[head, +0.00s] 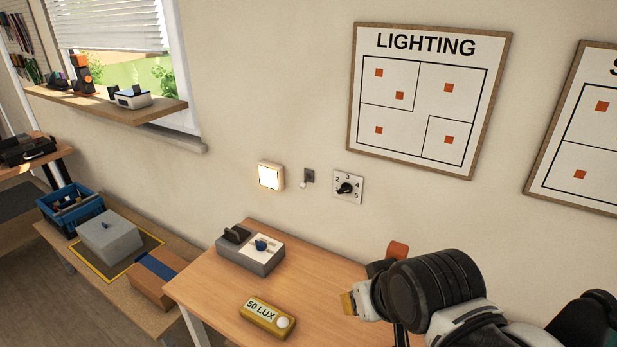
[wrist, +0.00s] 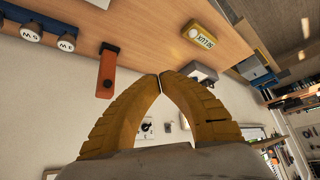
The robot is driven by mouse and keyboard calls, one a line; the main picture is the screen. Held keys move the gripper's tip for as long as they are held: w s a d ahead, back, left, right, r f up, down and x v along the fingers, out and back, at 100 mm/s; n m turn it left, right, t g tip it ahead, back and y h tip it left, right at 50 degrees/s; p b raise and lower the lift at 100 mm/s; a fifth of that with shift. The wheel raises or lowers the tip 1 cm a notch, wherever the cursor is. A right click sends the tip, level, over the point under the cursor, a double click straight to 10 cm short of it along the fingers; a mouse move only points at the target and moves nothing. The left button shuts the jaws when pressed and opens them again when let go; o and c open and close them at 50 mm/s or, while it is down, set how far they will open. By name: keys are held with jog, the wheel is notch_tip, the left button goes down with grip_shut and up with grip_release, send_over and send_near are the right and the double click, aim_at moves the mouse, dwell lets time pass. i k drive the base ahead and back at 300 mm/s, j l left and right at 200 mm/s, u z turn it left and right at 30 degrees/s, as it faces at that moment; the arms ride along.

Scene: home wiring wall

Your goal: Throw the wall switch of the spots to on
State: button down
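On the wall is a small dark grey switch (head: 308,174) with a pale lever tip low at its left. It also shows small in the wrist view (wrist: 168,127). I see no readable label tying it to the spots. Right of it is a white plate with a black rotary knob (head: 348,187), marked with numbers, also in the wrist view (wrist: 146,126). Left of it is a square lamp (head: 270,176), glowing. My gripper (head: 348,303) is over the table, below and apart from the wall controls. In the wrist view its yellow fingers (wrist: 160,76) meet at the tips, empty.
The wooden table (head: 215,285) holds a grey box with a black lever and blue knob (head: 262,264) and a yellow 50 LUX meter (head: 265,318). An orange item (head: 398,250) stands partly behind my arm. A LIGHTING board (head: 409,108) hangs above. The wall before the controls is clear.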

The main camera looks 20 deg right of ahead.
aim_at(303, 185)
jog(key=j+z, duration=0.6)
jog(key=z, duration=0.2)
jog(key=i, duration=0.05)
